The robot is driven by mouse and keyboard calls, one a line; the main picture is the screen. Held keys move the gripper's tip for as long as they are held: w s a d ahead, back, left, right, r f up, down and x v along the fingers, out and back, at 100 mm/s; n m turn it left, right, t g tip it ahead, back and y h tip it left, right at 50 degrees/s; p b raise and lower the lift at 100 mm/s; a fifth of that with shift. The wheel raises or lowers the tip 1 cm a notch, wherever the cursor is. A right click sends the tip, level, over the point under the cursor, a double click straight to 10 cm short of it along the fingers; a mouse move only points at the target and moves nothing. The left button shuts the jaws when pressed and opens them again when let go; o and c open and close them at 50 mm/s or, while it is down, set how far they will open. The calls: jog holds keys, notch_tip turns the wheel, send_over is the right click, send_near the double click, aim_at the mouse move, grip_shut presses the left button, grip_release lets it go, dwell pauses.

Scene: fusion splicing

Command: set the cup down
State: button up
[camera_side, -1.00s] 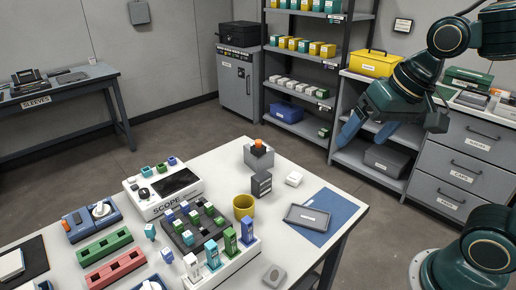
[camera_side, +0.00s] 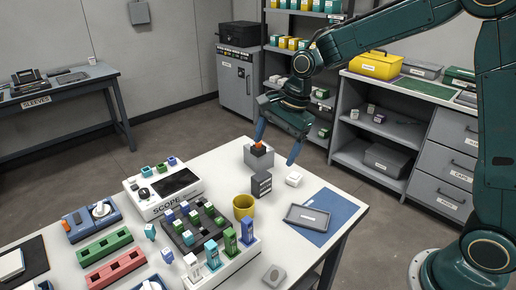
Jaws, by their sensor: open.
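A yellow cup (camera_side: 243,207) stands upright on the white worktable (camera_side: 222,160), to the right of the dark rack. My gripper (camera_side: 277,146) is open and empty, with its two blue fingers pointing down and spread apart. It shows above and to the right of the cup in the picture, around the table's back edge. The fingers are apart from the cup. I cannot tell how high they are above the table.
A grey block with an orange top (camera_side: 258,155), a dark grey block (camera_side: 261,184) and a small white box (camera_side: 294,179) stand near my gripper. A dark rack (camera_side: 190,228) with several coloured pieces is left of the cup. A grey tray (camera_side: 308,217) lies on a blue mat.

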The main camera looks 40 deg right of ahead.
jog(key=w+a+f+m+g, duration=0.1)
jog(key=w+f+m, duration=0.5)
jog(key=f, duration=0.4)
jog(key=shift+w+a+y, duration=0.15)
jog(key=shift+a+y, duration=0.1)
jog(key=shift+y, duration=0.15)
jog(key=shift+f, duration=0.15)
send_over(242, 207)
jog(key=s, duration=0.3)
jog(key=shift+s+d+f+x, duration=0.1)
jog(key=shift+d+x, duration=0.2)
jog(key=shift+x, duration=1)
jog(key=shift+s+d+f+x, duration=0.1)
jog(key=shift+d+x, duration=0.15)
jog(key=shift+x, duration=1.1)
jog(key=shift+s+d+f+x, duration=0.15)
jog(key=shift+d+x, duration=0.15)
jog(key=shift+x, duration=1)
jog(key=shift+x, duration=2.5)
jog(key=shift+c, duration=0.2)
jog(key=c, duration=1.2)
